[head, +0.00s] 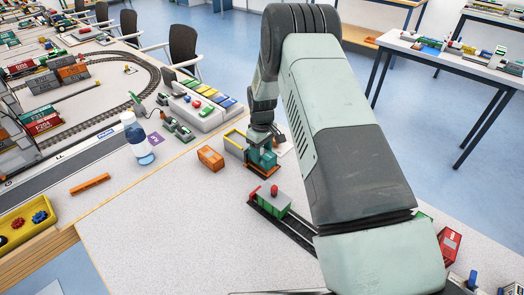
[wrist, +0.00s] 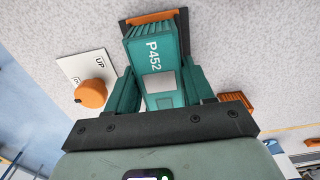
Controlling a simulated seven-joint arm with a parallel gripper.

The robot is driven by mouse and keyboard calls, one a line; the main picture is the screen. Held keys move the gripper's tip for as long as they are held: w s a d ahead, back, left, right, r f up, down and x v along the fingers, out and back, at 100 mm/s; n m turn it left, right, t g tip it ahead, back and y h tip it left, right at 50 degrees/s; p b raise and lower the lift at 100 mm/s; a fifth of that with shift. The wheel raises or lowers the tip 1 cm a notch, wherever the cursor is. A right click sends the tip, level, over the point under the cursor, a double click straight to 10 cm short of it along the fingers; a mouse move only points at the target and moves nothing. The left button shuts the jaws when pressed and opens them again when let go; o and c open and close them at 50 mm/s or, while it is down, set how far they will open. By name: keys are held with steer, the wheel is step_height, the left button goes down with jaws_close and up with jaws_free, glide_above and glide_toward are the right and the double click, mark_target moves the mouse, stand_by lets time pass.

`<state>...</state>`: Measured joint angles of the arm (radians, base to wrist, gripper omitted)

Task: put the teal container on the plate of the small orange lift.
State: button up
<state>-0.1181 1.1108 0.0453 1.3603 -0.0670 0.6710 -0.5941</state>
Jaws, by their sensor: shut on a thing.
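The teal container (wrist: 152,50), marked P452, is between the two teal fingers of my gripper (wrist: 160,86), which is shut on it. In the head view my gripper (head: 262,154) points down and largely hides the container. The small orange lift (wrist: 155,17) shows as an orange and dark edge just beyond the container's far end. In the head view its orange part (head: 262,171) is directly below my gripper. Its plate is mostly hidden, and I cannot tell whether the container touches it.
A white card marked UP (wrist: 75,62) with an orange knob (wrist: 91,93) lies beside the lift. An orange container (head: 210,158) and a yellow tray (head: 235,142) stand left of my gripper.

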steer(key=shift+f, duration=0.6)
stand_by(0.8)
steer(key=o, duration=1.1)
steer(key=shift+c, duration=0.2)
steer(key=shift+r, duration=3.55)
